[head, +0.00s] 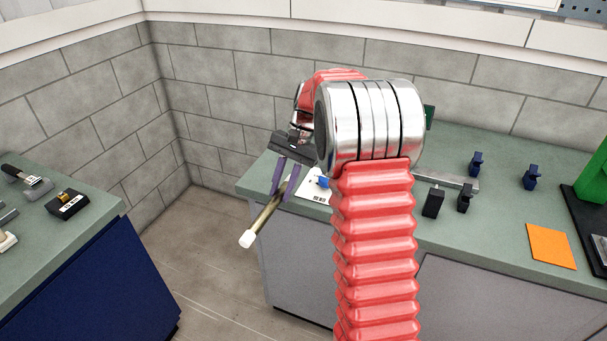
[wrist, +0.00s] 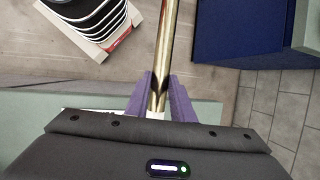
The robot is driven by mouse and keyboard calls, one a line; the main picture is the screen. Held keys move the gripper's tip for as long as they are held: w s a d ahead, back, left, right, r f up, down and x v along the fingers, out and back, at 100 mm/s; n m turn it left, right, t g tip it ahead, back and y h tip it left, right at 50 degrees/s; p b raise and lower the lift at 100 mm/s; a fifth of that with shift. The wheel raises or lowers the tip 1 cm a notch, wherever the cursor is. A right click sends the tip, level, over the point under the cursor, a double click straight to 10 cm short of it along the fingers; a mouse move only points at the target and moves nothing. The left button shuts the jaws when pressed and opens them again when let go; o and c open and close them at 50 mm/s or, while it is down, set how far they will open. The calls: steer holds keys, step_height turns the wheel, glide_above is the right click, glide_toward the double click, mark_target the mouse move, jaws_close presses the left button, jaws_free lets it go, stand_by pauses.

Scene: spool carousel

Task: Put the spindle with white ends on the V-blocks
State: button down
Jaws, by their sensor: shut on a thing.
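My gripper (head: 282,194) has purple fingers and is shut on a brass-coloured spindle (head: 262,220) with a white end (head: 247,239). The spindle slants down and left, past the front edge of the bench. In the wrist view the spindle (wrist: 163,50) runs away between the fingers (wrist: 159,88); its far end is out of frame. Small dark blue blocks (head: 476,163) (head: 530,178) and black blocks (head: 433,202) (head: 465,198) stand on the bench to the right. They may be the V-blocks; their notches are too small to make out.
The green bench (head: 495,223) also bears an orange square (head: 550,246), a grey bar (head: 450,180), a white sheet (head: 318,196) and a green fixture (head: 592,180). My red arm hides part of it. Another bench (head: 85,205) with tools stands at left, across open floor (head: 210,240).

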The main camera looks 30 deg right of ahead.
steer(key=a+f+n+g+h, duration=0.2)
steer(key=a+f+n, duration=0.4)
steer(key=a+n, duration=0.4)
steer(key=a+g, duration=0.1)
steer(key=a, duration=0.3)
steer(key=shift+w+g, duration=0.3)
